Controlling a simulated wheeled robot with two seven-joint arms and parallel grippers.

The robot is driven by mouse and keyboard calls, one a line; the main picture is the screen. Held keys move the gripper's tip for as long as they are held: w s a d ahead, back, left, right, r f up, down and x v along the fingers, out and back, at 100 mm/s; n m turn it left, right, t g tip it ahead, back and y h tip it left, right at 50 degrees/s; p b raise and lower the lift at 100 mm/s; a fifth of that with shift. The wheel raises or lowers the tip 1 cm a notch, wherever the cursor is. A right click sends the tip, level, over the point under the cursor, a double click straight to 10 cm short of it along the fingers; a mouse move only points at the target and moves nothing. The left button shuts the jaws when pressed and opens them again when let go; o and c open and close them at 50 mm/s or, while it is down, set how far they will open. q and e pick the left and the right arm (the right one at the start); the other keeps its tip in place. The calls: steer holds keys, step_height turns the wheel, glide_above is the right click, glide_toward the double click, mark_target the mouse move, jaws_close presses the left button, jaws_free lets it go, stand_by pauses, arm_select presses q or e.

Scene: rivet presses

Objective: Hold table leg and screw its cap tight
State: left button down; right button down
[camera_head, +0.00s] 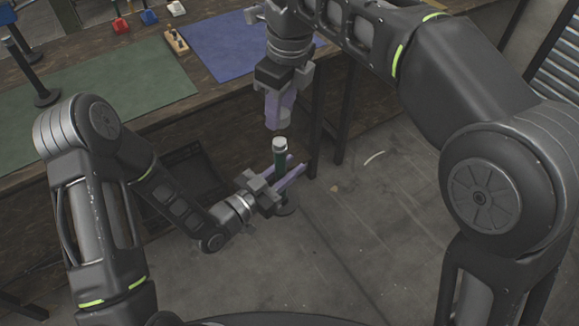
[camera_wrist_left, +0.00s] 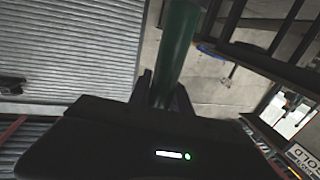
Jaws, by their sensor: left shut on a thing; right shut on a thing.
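The green table leg (camera_head: 280,164) stands about upright in mid-air, with a pale grey top end (camera_head: 280,145) and a dark round disc (camera_head: 287,208) at its lower end. My left gripper (camera_head: 284,170) is shut around the leg from the left. In the left wrist view the green leg (camera_wrist_left: 177,55) rises between the dark fingers. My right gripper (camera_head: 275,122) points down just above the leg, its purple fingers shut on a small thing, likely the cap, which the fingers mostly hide. A gap shows between these fingertips and the leg's top.
A wooden workbench (camera_head: 225,90) runs along the back with a green mat (camera_head: 100,95) and a blue mat (camera_head: 235,48). A dark stand (camera_head: 42,97) and small coloured blocks (camera_head: 148,17) are on it. The concrete floor (camera_head: 370,210) around the grippers is open.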

mark_target(279, 140)
steer(key=shift+a+r, duration=0.1)
stand_by(0.3)
steer(key=shift+f, duration=2.05)
steer(key=shift+f, duration=0.9)
steer(key=shift+f, duration=0.55)
